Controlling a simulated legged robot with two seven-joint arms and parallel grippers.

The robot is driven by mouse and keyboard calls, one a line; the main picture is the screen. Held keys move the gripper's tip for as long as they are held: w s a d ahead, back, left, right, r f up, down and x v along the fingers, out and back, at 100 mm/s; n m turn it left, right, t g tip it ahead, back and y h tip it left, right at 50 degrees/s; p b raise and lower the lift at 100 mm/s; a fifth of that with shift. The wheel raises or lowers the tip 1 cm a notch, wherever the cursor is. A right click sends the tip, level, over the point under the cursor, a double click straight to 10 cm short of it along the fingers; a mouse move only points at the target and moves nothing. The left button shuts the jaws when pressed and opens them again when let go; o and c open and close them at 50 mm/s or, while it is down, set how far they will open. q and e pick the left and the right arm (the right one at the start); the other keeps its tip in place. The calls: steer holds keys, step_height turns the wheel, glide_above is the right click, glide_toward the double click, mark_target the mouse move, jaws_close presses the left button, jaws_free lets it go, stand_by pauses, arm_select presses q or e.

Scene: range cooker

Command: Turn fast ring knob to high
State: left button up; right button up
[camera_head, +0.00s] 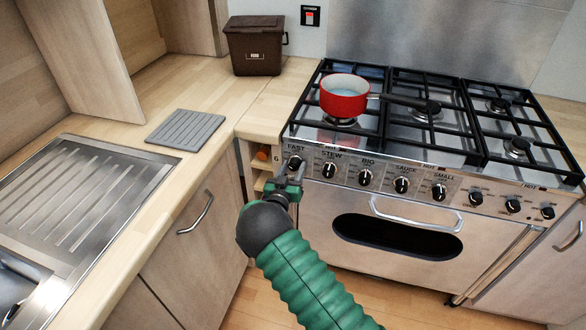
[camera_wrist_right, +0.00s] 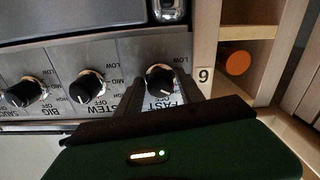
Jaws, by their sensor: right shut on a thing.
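The fast ring knob (camera_head: 294,161) is the black knob at the left end of the cooker's control panel, under the label FAST. In the right wrist view the fast knob (camera_wrist_right: 159,77) appears upside down, with the label FAST below it. My right gripper (camera_head: 290,169) reaches it from the front. Its two dark fingers (camera_wrist_right: 160,88) stand on either side of the knob and are shut on it. The knob's exact setting is hard to read. My left gripper is not in view.
The stew knob (camera_head: 329,170) is close to the right of the fast knob. The oven handle (camera_head: 416,215) juts out below the panel. A wooden shelf niche (camera_wrist_right: 247,50) adjoins the cooker's left side.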

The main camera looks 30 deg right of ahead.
steer(key=shift+a+f, duration=0.1)
steer(key=shift+f, duration=0.2)
steer(key=o, duration=1.2)
steer(key=shift+c, duration=0.2)
steer(key=shift+r, duration=0.1)
steer(key=p+v, duration=0.1)
steer(key=v, duration=1.6)
steer(key=shift+p, duration=0.4)
